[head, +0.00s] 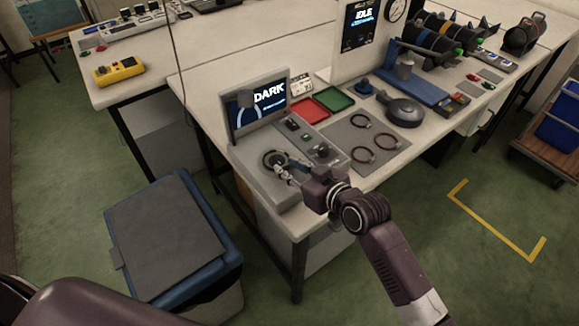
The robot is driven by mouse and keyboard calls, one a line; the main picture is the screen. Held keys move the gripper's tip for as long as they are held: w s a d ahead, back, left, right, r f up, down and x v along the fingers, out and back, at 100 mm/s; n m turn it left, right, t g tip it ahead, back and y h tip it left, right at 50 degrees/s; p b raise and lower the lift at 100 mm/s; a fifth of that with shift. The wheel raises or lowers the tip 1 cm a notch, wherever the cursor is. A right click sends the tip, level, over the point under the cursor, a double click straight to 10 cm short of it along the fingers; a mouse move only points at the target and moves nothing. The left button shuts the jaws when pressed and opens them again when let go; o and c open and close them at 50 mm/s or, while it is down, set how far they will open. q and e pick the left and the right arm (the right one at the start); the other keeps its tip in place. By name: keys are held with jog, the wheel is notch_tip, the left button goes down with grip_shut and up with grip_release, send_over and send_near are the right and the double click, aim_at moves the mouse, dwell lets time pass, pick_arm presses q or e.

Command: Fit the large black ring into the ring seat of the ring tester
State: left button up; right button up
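The ring tester (250,165) is a grey console on the near left of the workbench, with a screen reading "DARK". Its round dark ring seat (271,158) is on the front left of the console. My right gripper (288,171) is low over the console, at the right edge of the seat. A dark curved shape shows by its fingers; I cannot tell whether it is the large black ring, held or resting there. Three rings lie on a grey mat: a dark one (360,121) at the back and two reddish-brown ones (386,141) (363,155). My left gripper is out of view.
A red tray (309,111) and green tray (335,98) lie behind the console. A round dark grey object (404,111) stands beyond the mat. A blue bin with a grey lid (165,235) stands on the floor left of the bench. The mat's left part is bare.

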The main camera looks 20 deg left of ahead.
jog(key=shift+o, duration=0.7)
jog(key=shift+r, duration=0.35)
jog(key=v, duration=1.2)
jog(key=shift+r, duration=0.1)
